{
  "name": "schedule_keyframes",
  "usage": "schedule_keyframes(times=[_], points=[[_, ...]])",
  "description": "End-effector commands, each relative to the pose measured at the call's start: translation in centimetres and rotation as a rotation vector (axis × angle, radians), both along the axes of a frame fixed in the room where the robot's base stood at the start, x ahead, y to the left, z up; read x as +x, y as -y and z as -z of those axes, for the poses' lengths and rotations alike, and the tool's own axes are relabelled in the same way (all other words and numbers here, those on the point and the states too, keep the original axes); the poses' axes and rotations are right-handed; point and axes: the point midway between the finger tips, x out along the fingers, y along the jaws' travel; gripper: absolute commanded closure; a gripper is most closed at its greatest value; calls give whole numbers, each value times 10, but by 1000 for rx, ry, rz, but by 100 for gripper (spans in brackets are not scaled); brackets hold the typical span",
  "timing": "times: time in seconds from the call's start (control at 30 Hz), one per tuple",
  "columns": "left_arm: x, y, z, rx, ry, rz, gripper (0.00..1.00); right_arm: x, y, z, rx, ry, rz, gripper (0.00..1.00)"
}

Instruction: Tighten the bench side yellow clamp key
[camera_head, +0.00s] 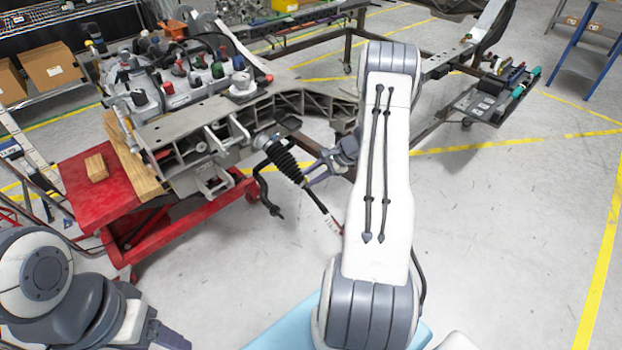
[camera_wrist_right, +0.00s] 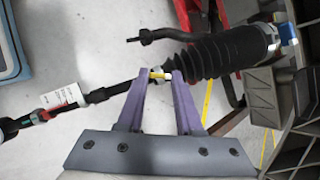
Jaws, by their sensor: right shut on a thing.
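The yellow clamp key (camera_wrist_right: 158,74) is a small yellow bar with a pale end, by the narrow end of the black ribbed boot (camera_wrist_right: 215,57). My right gripper (camera_wrist_right: 159,75) has its two purple fingers closed on it from either side. In the head view my right gripper (camera_head: 308,172) reaches in from the right to the boot (camera_head: 283,160); the key is too small to make out there. The rod (camera_wrist_right: 100,96) runs out from the boot with a white and red tag. My left gripper's grey-purple body (camera_head: 168,338) shows at the bottom left; its fingertips are not clear.
A metal chassis frame (camera_head: 185,130) rests on a red lift table (camera_head: 85,193) with wood blocks. A tool tray (camera_head: 475,103) stands at the right back. A curved dark bar (camera_head: 265,190) hangs beside the boot.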

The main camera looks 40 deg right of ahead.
Motion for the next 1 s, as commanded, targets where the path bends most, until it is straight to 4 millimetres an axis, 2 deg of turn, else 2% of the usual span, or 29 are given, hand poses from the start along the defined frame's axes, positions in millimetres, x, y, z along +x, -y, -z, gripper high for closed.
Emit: schedule_keyframes(times=[0.7, 1.0], points=[[0, 0, 62, 0, 0, 0, 35, -4, -4, 5, 286, -19, 617, 100], [0, 0, 86, 0, 0, 0, 35, -5, -6, 4, 386, -26, 830, 100]])
